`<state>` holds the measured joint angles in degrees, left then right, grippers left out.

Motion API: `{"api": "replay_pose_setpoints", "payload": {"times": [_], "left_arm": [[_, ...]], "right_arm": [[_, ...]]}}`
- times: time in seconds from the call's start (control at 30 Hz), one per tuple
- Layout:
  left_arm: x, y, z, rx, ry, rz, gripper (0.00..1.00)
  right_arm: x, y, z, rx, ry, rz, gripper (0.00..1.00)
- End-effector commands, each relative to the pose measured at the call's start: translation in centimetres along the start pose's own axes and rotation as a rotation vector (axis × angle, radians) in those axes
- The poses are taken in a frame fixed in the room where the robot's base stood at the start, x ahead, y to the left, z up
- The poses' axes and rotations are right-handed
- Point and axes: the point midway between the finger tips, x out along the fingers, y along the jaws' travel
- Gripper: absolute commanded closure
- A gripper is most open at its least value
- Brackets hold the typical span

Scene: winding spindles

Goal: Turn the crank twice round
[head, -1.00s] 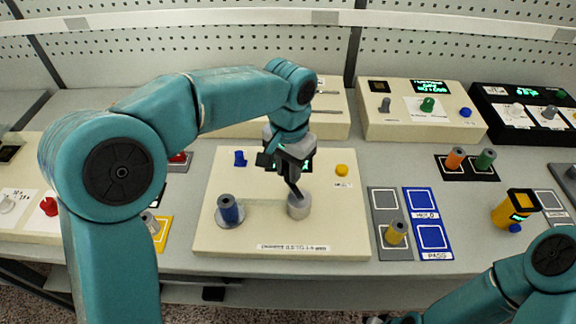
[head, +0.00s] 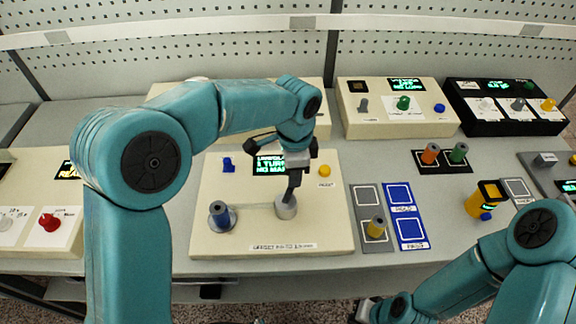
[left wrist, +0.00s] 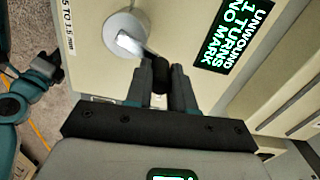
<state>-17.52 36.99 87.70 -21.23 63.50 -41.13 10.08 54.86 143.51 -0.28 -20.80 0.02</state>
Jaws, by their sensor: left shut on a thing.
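The crank's round grey hub (head: 286,208) stands on the cream winding panel (head: 225,185). In the left wrist view the hub (left wrist: 125,34) carries a short bright arm that leads to a dark knob (left wrist: 159,78). My left gripper (left wrist: 160,90) is shut on this knob, with a finger on either side. In the head view my left gripper (head: 292,185) is just behind and right of the hub and hides the knob. The panel display (left wrist: 232,35) reads "UNWOUND 1 TURNS NO MARK". My right gripper (head: 364,309) shows only partly at the bottom edge; its jaws are unclear.
A blue knob (head: 228,165) and a yellow button (head: 325,171) sit behind. More panels line the back.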

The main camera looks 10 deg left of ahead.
Motion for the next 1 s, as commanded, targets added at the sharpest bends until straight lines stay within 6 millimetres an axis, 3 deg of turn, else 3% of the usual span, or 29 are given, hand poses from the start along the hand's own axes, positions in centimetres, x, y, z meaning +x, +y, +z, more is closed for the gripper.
{"api": "replay_pose_setpoints", "payload": {"times": [1.0], "left_arm": [[-0.4, 3.8, -2.8, 0.966, -0.003, -0.006, 1.00]], "right_arm": [[-3.0, -1.1, 0.1, 0.000, 0.000, 0.000, 1.00]]}}
